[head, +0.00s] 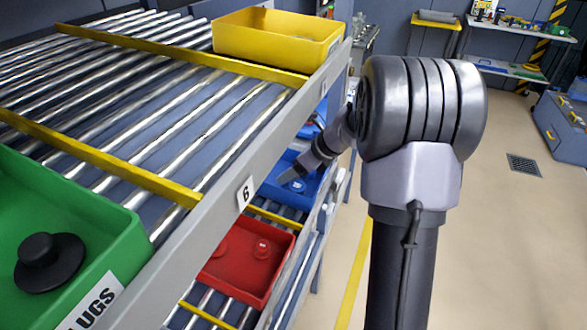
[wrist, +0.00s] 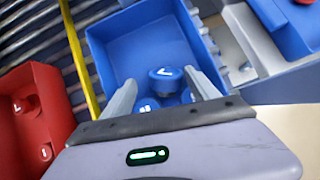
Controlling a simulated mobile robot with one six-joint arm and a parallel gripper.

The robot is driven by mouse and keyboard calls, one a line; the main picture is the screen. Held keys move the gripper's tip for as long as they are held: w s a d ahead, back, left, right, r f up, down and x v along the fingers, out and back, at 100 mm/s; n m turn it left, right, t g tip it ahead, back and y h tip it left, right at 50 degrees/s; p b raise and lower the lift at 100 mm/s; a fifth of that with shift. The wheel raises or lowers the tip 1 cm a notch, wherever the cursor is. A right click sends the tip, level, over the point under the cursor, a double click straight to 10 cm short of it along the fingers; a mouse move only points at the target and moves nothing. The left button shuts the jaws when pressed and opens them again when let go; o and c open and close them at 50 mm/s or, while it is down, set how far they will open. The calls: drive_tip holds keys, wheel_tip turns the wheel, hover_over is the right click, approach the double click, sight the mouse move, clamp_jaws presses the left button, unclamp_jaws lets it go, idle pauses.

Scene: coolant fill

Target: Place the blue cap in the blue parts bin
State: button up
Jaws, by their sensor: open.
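The blue parts bin (wrist: 118,52) is in the wrist view, with several blue caps in its near part. One blue cap (wrist: 166,79) with a white mark on top shows between my fingertips, higher in the picture than the others; I cannot tell whether it rests on them. Another blue cap (wrist: 147,106) is partly hidden by my gripper. My gripper (wrist: 159,80) is open, its fingers reaching into the bin on either side of the marked cap. In the head view the blue bin (head: 312,188) is on the lower shelf, partly hidden by my gripper (head: 288,178).
A red bin (head: 232,283) with red caps sits beside the blue bin. Another blue container (wrist: 291,25) is at the right in the wrist view. Above, the roller rack's rail (head: 262,165) carries a yellow bin (head: 270,40) and a green bin (head: 115,225). Open floor lies right.

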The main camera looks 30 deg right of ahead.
drive_tip(key=p+v, duration=0.4)
drive_tip(key=v, duration=0.4)
drive_tip(key=shift+w+r, duration=0.15)
drive_tip(key=shift+r, duration=0.2)
